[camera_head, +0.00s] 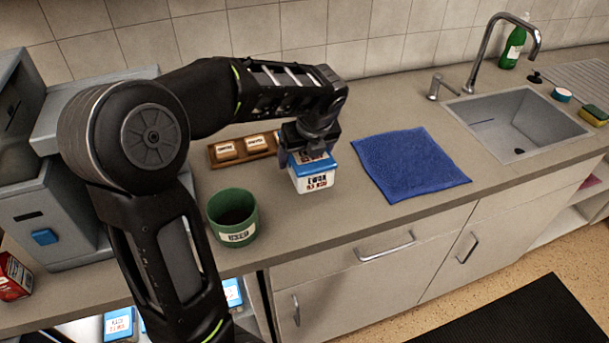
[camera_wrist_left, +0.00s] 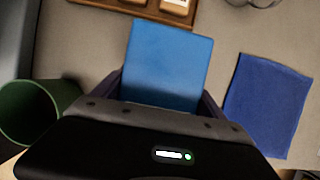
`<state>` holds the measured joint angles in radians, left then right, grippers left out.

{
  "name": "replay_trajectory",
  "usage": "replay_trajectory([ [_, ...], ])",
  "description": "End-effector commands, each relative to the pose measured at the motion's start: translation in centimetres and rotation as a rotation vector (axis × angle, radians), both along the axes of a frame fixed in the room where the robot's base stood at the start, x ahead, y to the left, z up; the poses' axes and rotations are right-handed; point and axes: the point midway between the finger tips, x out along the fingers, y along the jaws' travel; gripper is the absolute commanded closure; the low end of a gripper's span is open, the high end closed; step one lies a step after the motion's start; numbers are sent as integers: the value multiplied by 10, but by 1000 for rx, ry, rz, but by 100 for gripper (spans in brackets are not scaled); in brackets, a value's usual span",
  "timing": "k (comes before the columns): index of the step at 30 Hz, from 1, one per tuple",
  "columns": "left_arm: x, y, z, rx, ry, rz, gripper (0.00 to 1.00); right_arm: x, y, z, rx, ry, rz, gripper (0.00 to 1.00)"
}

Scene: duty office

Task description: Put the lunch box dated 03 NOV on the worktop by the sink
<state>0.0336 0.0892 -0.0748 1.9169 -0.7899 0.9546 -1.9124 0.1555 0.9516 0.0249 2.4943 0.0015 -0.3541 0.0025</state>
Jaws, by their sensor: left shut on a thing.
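My left gripper (camera_head: 311,152) is shut on a white lunch box with a blue lid (camera_head: 314,176), over the worktop (camera_head: 330,215) just left of the blue cloth. The box's front label has a dark top line and a red line that I cannot read for certain. I cannot tell whether its base touches the worktop. In the left wrist view the blue lid (camera_wrist_left: 168,65) sits between the fingers (camera_wrist_left: 160,98). The sink (camera_head: 515,125) is at the right. My right gripper is not in view.
A green cup (camera_head: 233,217) stands left of the box, and a wooden tray (camera_head: 243,161) with labelled containers lies behind. A blue cloth (camera_head: 408,165) lies right of the box. More blue-lidded boxes (camera_head: 119,324) sit below the worktop. A tap (camera_head: 485,55) rises behind the sink.

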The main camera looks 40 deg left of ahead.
Motion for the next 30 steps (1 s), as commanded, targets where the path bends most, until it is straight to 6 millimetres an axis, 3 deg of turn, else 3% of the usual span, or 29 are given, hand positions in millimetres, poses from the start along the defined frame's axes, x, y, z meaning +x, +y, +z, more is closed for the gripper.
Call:
replay_trajectory([
  [3,0,0,-9,-1,-1,1,79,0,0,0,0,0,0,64],
  [13,0,0,-13,0,-1,0,79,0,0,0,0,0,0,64],
  [22,0,0,-55,0,0,0,79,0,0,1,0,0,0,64],
  [30,0,0,-59,0,-2,0,79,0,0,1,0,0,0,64],
])
